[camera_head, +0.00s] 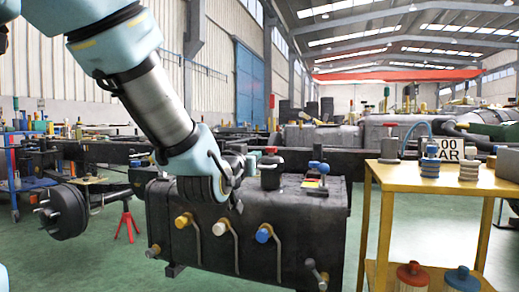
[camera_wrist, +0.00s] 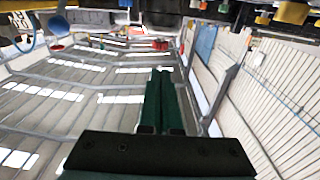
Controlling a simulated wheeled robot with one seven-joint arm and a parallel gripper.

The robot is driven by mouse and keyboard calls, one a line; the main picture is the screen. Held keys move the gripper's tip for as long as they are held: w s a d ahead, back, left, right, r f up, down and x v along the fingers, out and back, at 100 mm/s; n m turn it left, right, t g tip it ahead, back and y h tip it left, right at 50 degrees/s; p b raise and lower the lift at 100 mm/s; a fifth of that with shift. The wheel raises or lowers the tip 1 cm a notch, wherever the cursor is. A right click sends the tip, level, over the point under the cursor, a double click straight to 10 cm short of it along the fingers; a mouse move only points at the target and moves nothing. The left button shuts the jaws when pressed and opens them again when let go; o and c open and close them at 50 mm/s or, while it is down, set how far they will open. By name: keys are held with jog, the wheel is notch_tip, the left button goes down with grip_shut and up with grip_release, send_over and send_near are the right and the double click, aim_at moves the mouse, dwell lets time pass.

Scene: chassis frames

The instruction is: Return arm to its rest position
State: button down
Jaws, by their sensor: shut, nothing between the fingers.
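My arm (camera_head: 150,95), light blue with a grey tube section, reaches from the upper left down to the middle of the head view. My gripper (camera_head: 238,204) is at its end, in front of the dark tank-like block (camera_head: 300,235), and hides part of its top and front. I cannot tell from the head view whether it touches the block. In the wrist view my gripper (camera_wrist: 160,72) shows as two green fingers side by side, shut and empty. The wrist view is tilted, with the hall's ceiling on the left and its wall on the right.
The block carries yellow, white and blue capped fittings and a red-and-black cap (camera_head: 270,168). A yellow table (camera_head: 460,190) with striped bottles stands at the right. A dark chassis frame (camera_head: 110,150) and a red stand (camera_head: 126,222) are at the left. Green floor (camera_head: 90,270) is free at front left.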

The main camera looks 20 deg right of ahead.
jog(key=w+a+f+n+g+y+p, duration=0.2)
jog(key=a+f+y, duration=0.3)
jog(key=a, duration=0.4)
jog(key=w+a+f+n+g+y+p, duration=0.1)
jog(key=a+f+n+g+y+p, duration=0.15)
jog(key=a+f, duration=0.6)
jog(key=s+a+f+n+g+y+p, duration=0.1)
jog(key=s+a+f+g+y+p, duration=0.15)
jog(key=s+a+g, duration=0.4)
jog(key=s+a+f+n+g+y+p, duration=0.1)
jog(key=s+a+f+n+y, duration=0.15)
jog(key=a, duration=0.65)
notch_tip(320, 180, up, 37)
jog(key=p, duration=3.7)
jog(key=shift+s+a+r+m+p, duration=0.2)
jog(key=shift+s+m+p, duration=0.1)
jog(key=shift+s, duration=0.1)
jog(key=shift+f, duration=0.1)
